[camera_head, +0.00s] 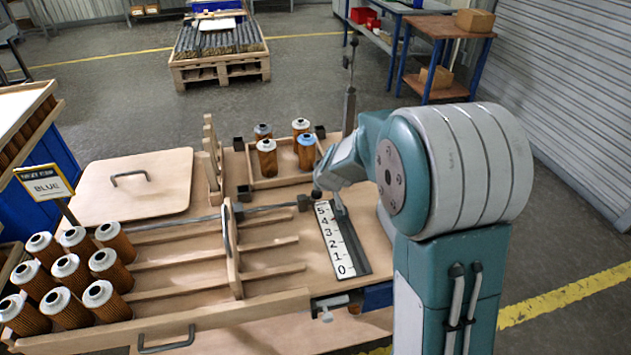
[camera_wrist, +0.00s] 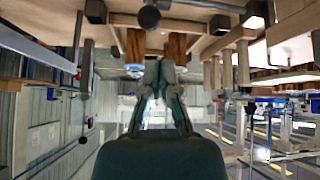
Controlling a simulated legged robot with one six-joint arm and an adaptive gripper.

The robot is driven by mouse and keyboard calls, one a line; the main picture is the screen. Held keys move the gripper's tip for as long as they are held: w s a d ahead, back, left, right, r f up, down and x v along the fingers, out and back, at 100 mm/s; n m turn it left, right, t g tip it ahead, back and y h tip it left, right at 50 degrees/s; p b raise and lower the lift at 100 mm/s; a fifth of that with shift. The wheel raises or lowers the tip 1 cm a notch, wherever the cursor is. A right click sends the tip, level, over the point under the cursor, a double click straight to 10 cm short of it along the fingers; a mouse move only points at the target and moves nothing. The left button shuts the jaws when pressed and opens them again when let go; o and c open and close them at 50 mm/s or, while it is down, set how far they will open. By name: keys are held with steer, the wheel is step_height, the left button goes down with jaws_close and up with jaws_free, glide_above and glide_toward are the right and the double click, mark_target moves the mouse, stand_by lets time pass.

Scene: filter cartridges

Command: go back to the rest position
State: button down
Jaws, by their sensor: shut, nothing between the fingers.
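My gripper (camera_wrist: 159,72) shows in the wrist view with its two fingers together and nothing between them. In the head view my arm reaches left from the right side, and its end hides the gripper's fingers. A small wooden tray (camera_head: 283,181) at the back of the bench holds several brown filter cartridges; one has a blue cap (camera_head: 307,141) and stands close to the arm's end. Several white-capped cartridges (camera_head: 72,268) stand at the bench's left front. In the wrist view two brown cartridge bodies (camera_wrist: 136,44) show just past the fingertips, apparently apart from them.
A wooden lid (camera_head: 160,190) with a handle lies at the left. A number scale (camera_head: 334,245) runs beside my arm. An upright panel (camera_head: 232,250) and a rod stand mid-bench. A sign reading BLUE (camera_head: 45,184) stands at left. A pallet (camera_head: 220,72) and side table (camera_head: 437,27) stand behind.

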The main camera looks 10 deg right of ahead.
steer(key=s+a+r, duration=0.3)
steer(key=s+r, duration=0.9)
steer(key=s, duration=0.2)
steer(key=s+d+r+m+g, duration=0.1)
steer(key=s+d+r+m, duration=0.1)
steer(key=s, duration=1.6)
steer(key=shift+s+g+h, duration=0.25)
steer(key=shift+g+h, duration=0.15)
